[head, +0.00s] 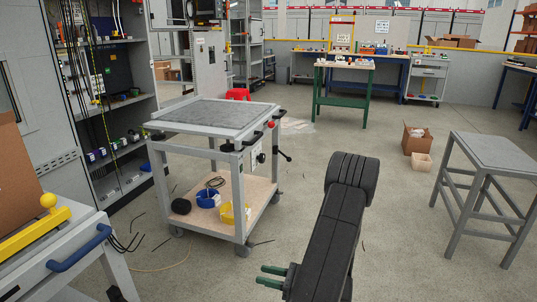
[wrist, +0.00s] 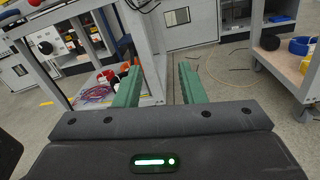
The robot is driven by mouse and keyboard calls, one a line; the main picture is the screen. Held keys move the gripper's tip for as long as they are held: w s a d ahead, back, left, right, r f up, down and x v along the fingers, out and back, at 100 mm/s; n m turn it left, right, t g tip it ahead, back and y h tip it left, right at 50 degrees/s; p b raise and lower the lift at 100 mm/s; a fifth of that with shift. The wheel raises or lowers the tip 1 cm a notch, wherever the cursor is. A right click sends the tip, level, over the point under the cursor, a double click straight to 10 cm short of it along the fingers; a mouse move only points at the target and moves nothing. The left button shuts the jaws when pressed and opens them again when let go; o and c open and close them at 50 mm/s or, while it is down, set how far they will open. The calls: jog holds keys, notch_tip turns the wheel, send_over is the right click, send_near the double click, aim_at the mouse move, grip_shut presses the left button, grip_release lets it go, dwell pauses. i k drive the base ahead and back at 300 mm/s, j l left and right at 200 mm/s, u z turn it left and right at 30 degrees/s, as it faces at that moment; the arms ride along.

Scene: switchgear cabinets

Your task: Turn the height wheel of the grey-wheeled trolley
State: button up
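A trolley (head: 208,112) with a grey top, a wooden lower shelf and grey casters stands at the centre of the head view. On its right side are a red knob, a small dark round part (head: 261,157) and a black crank-like handle (head: 284,155); I cannot tell for sure which is the height wheel. Part of what looks like this trolley shows at the right edge of the wrist view (wrist: 289,68). My gripper (head: 261,275) is low in front of the trolley, apart from it. In the wrist view its green fingers (wrist: 160,66) are spread with nothing between them.
Another grey cart (head: 100,245) with a blue handle and yellow bar stands at lower left. A grey stand (head: 484,151) is at right. Floor right of the trolley is mostly clear; cables lie left.

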aim_at(261, 158)
jog(key=i+l, duration=0.15)
jog(key=i, duration=0.5)
jog(key=i+l, duration=0.15)
jog(key=i, duration=0.45)
jog(key=i+l, duration=0.15)
jog(key=i, duration=0.5)
jog(key=i+l, duration=0.15)
jog(key=i, duration=0.45)
